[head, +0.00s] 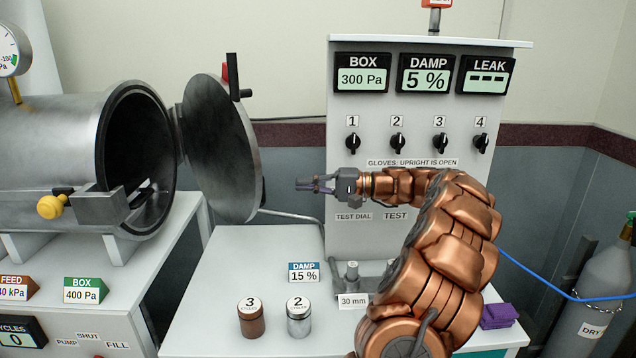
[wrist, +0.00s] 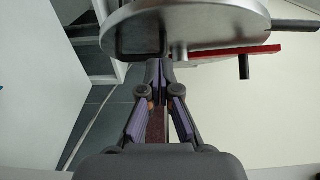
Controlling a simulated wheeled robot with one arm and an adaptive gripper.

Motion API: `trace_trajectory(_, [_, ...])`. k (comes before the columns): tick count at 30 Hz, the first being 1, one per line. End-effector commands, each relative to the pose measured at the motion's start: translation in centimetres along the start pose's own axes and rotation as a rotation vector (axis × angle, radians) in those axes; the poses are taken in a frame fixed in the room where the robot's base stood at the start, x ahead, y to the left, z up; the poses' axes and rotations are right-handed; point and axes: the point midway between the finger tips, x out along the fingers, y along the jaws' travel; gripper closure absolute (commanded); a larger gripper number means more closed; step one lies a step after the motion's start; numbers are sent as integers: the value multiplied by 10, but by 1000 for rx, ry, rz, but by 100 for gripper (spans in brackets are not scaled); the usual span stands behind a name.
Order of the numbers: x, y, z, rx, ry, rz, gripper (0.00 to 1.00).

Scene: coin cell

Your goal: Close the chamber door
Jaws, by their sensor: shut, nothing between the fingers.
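The chamber (head: 60,150) is a grey metal cylinder lying on its side at the left in the head view, its dark round mouth facing right. Its round door (head: 220,150) stands swung open to the right of the mouth, with a red and black handle (head: 235,80) at its top edge. My gripper (head: 303,184) is shut and empty, pointing left, to the right of the door and apart from it in the head view. In the wrist view, the shut fingers (wrist: 159,68) show just below the door's disc (wrist: 190,28); I cannot tell whether they touch it.
A panel (head: 425,110) with displays and several knobs stands behind my arm. Two small canisters, one brown (head: 250,322) and one silver (head: 298,322), stand on the white bench (head: 220,270) below the door. A yellow knob (head: 50,207) sticks out at the chamber's front.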

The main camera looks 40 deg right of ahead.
Motion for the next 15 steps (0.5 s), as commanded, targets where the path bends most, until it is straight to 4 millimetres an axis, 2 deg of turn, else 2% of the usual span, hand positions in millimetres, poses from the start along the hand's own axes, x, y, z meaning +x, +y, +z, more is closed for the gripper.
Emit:
trace_trajectory(8, [50,-1,1,4,-2,1,100])
trace_trajectory(15, [64,-2,17,1,0,1,100])
